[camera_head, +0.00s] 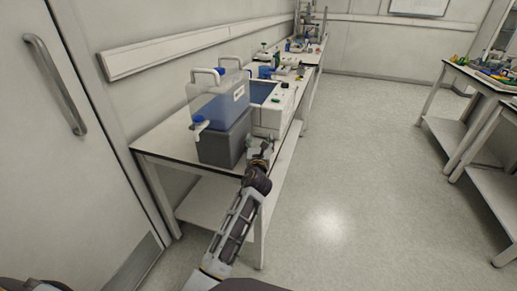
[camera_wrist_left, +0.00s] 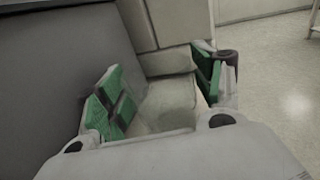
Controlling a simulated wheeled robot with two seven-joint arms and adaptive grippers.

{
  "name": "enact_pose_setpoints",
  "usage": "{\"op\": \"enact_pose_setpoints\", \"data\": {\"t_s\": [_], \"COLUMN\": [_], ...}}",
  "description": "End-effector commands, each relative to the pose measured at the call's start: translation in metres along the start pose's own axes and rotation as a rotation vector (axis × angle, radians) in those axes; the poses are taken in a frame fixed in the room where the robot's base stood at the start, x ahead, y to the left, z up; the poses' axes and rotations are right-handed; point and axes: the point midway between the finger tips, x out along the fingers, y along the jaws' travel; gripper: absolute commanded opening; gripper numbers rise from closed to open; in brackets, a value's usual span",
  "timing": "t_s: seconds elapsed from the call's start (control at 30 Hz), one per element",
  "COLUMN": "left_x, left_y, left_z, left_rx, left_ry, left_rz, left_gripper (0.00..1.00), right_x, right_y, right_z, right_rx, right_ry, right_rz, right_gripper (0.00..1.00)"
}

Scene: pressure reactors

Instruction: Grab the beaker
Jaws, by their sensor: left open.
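My left gripper (camera_head: 259,153) is at the front edge of the white bench (camera_head: 172,140), beside the dark grey box under the blue-tinted tank. In the left wrist view, the gripper (camera_wrist_left: 163,84) is open, with its green-padded fingers spread apart. A pale patch with faint edges shows between the fingers; I cannot tell whether it is a clear beaker or bare bench top. No beaker stands out clearly in the head view, where the gripper covers part of the bench. My right gripper is not in view.
The clear tank (camera_head: 220,98) with blue-tinted contents sits on the grey box (camera_head: 222,143). A white device (camera_head: 270,120) stands behind my gripper. Small lab items (camera_head: 283,66) lie farther along the bench. Another cluttered table (camera_head: 485,90) is at right. The floor between is clear.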

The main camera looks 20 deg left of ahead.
Motion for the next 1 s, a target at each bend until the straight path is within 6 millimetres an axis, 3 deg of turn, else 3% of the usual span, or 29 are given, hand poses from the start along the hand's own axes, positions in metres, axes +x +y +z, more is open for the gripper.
{"op": "enact_pose_setpoints", "data": {"t_s": [0.33, 0.63, 1.0], "left_x": [0.0001, 0.0001, 0.0002], "left_y": [0.0002, 0.0002, 0.0002], "left_z": [0.0001, 0.0002, 0.0029], "left_rx": [0.0, 0.0, 0.0], "left_ry": [0.0, 0.0, -0.001], "left_rz": [0.0, 0.0, 0.0], "left_gripper": [0.67, 0.31, 0.3], "right_x": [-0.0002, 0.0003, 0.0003], "right_y": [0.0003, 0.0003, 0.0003], "right_z": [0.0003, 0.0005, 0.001], "right_rx": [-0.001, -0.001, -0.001], "right_ry": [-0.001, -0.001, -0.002], "right_rz": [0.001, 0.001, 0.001], "right_gripper": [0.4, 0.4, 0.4]}}
